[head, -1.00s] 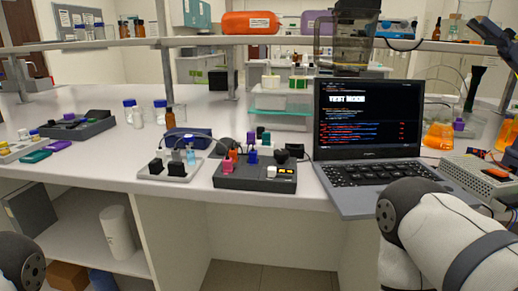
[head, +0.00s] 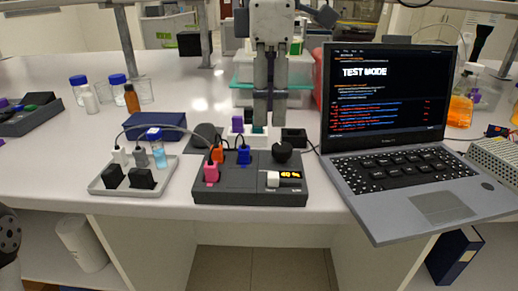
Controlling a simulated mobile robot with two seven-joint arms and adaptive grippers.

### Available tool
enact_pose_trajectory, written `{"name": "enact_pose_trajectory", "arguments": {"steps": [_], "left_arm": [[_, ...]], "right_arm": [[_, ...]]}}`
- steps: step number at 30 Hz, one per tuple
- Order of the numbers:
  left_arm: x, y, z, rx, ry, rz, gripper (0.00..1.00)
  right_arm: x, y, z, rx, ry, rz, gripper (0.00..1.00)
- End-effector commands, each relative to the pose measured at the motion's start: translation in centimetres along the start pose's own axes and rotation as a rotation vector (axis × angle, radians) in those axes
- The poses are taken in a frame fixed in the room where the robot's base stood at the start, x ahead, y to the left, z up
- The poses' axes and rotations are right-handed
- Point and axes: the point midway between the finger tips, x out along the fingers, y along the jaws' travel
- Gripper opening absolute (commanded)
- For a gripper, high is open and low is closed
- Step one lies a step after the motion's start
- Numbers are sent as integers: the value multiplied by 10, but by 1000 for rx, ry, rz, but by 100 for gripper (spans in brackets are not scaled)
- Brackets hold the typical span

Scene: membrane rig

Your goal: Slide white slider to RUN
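The white slider (head: 272,179) is a small white block on the sloping front of the dark grey control box (head: 237,190). It sits just left of a small lit yellow display. The lettering beside it is too small to read, so RUN cannot be made out. My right gripper (head: 265,122) points down behind the box's back edge, above and apart from the slider. Its two fingers are close together with a narrow gap. A teal piece shows at the fingertips, but whether they touch it is unclear. My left gripper is out of view.
The box carries a pink plug (head: 211,172), an orange plug, a blue plug (head: 243,156) and a black knob (head: 282,151). A grey tray (head: 112,187) with black blocks stands left. The laptop (head: 388,130) showing TEST MODE stands close on the right. The bench front is clear.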

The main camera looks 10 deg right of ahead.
Motion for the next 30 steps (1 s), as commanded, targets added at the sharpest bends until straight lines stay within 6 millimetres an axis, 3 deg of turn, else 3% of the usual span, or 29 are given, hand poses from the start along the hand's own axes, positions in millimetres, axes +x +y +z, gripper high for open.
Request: {"name": "enact_pose_trajectory", "arguments": {"steps": [2,9,15,26,30], "left_arm": [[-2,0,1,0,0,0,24],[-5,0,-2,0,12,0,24],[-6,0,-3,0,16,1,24],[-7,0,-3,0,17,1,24],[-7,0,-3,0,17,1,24]], "right_arm": [[7,-1,0,-2,-1,0,37],[68,-2,1,0,-1,-2,37],[106,-2,0,1,1,-1,37],[118,-1,0,1,1,2,37],[118,-1,0,2,1,1,9]]}}
